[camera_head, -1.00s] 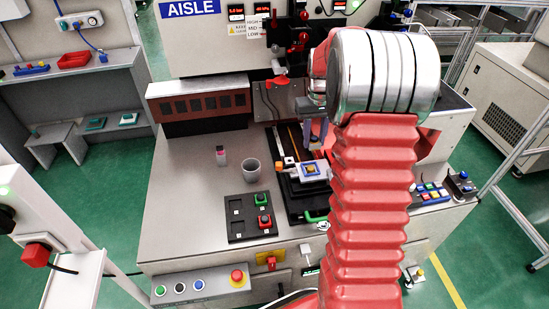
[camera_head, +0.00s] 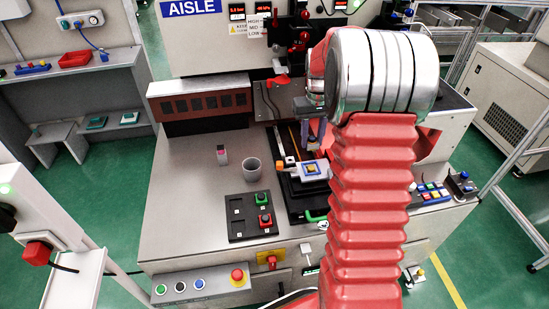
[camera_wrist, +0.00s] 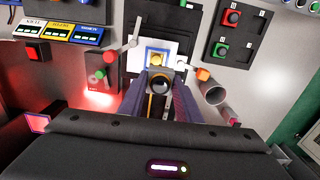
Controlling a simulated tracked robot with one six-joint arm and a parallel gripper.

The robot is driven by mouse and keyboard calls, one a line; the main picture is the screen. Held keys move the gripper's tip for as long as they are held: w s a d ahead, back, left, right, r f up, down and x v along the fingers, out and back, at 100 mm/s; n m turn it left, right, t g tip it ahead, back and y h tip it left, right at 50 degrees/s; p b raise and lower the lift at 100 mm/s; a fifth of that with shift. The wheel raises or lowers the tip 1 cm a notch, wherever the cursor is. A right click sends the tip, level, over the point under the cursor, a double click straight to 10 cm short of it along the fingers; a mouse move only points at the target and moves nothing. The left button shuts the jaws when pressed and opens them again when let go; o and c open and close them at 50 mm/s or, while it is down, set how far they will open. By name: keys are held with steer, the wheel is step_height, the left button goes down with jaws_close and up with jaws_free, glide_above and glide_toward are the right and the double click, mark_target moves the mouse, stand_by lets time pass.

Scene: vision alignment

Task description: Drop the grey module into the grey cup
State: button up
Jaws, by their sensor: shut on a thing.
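My gripper (camera_wrist: 160,98) is shut on the grey module (camera_wrist: 160,73), a small grey piece with a dark round lens-like face between the purple fingers. In the head view my gripper (camera_head: 316,136) hangs above the black fixture, close to the pale plate, and the module is too small to make out there. The grey cup (camera_head: 251,171) stands upright on the bench, left of my gripper and apart from it. In the wrist view the cup (camera_wrist: 214,94) is to the right of the fingers, its opening visible; its inside is hard to see.
A pale plate (camera_head: 301,174) with a yellow-topped part sits on the black fixture (camera_head: 294,207). A small pink-and-dark item (camera_head: 222,156) stands left of the cup. A black button panel (camera_head: 241,226) lies in front of the cup. The bench's left side is clear.

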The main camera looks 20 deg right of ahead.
steer(key=w+a+f+n, duration=0.1)
steer(key=a, duration=1.1)
steer(key=w+a+f+n, duration=0.1)
steer(key=a+f, duration=0.1)
steer(key=a, duration=1.1)
steer(key=shift+w+a+n, duration=0.25)
steer(key=shift+a+n, duration=0.05)
steer(key=shift+n, duration=0.1)
